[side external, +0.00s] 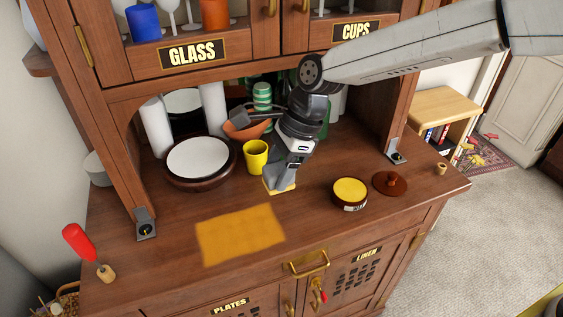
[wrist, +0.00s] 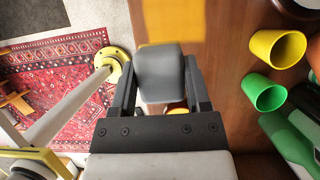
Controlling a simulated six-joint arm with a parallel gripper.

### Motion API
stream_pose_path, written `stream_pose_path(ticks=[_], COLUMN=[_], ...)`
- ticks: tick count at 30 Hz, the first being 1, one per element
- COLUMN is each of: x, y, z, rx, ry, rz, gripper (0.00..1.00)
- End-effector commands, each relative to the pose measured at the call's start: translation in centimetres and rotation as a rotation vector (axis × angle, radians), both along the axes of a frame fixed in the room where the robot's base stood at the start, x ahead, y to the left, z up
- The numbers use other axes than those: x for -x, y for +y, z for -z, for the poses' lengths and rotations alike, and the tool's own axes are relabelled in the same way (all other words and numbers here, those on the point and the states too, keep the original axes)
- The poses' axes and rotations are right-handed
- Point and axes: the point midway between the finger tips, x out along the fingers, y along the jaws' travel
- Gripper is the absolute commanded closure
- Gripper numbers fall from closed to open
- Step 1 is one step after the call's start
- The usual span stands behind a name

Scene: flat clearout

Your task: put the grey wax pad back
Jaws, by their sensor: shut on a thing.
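My gripper (side external: 283,176) is shut on the grey wax pad (wrist: 160,76), with a finger on each side of it in the wrist view. In the side view the pad (side external: 274,186) shows as a small grey block with a yellowish lower edge, low over the counter, behind the orange-yellow patch (side external: 240,235). I cannot tell whether the pad touches the wood. The round wax tin (side external: 350,191), open with yellow inside, stands right of my gripper. Its apparent brown knobbed lid (side external: 390,182) lies beside it. The patch also shows in the wrist view (wrist: 172,18).
A yellow cup (side external: 256,156) stands close left of my gripper, with an orange bowl (side external: 247,128) behind. A round dark tray (side external: 202,182) with a white top is farther left. A red-handled tool (side external: 80,242) is at the left front. The counter's front right is clear.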

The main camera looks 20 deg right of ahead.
Motion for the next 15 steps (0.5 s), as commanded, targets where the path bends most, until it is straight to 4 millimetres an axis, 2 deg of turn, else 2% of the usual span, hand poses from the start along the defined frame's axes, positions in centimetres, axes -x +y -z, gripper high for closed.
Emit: stream_pose_path(ticks=[15], x=[6.4], y=[-8.2], z=[-0.5], rx=[0.0], ry=[-0.003], rz=[0.009], gripper=[0.86])
